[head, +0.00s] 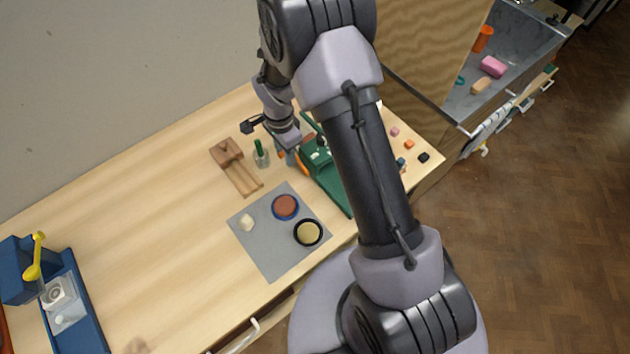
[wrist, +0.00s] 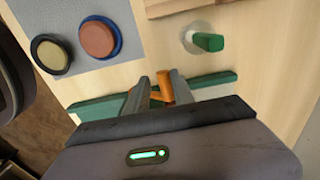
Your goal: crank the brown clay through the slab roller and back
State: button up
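The slab roller (head: 335,189) is green and stands near the table's right end, partly hidden behind my arm. Its green parts also show behind my gripper in the wrist view (wrist: 215,90). Its orange crank handle (wrist: 165,86) lies between my fingers. My gripper (wrist: 160,82) is open around the handle, with a gap showing on the left side. In the head view my gripper (head: 290,155) is at the roller's left side. A round brown piece (head: 285,206), perhaps clay, sits in a blue dish on the grey mat; it also shows in the wrist view (wrist: 97,39). Any clay on the roller is hidden.
A black dish with a yellowish round (head: 308,232) and a pale lump (head: 246,222) share the grey mat (head: 268,262). A green-handled tool in a jar (head: 261,155) and a wooden tray (head: 238,172) stand left of the roller. A blue device (head: 60,305) is far left.

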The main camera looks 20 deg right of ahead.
jog(key=shift+s+d+r, duration=0.2)
jog(key=shift+s+r, duration=0.1)
jog(key=shift+s, duration=0.3)
jog(key=shift+s+d+r, duration=0.15)
jog(key=shift+s+r, duration=0.1)
jog(key=shift+s, duration=0.3)
jog(key=shift+s+r, duration=0.1)
jog(key=shift+s+d+r, duration=0.2)
jog(key=shift+s, duration=0.35)
jog(key=shift+s+d+r, duration=0.2)
jog(key=shift+s, duration=0.3)
jog(key=shift+s+d+b, duration=0.2)
jog(key=shift+s, duration=0.5)
jog(key=shift+s+d+b, duration=0.2)
jog(key=shift+s, duration=0.45)
jog(key=shift+f, duration=0.1)
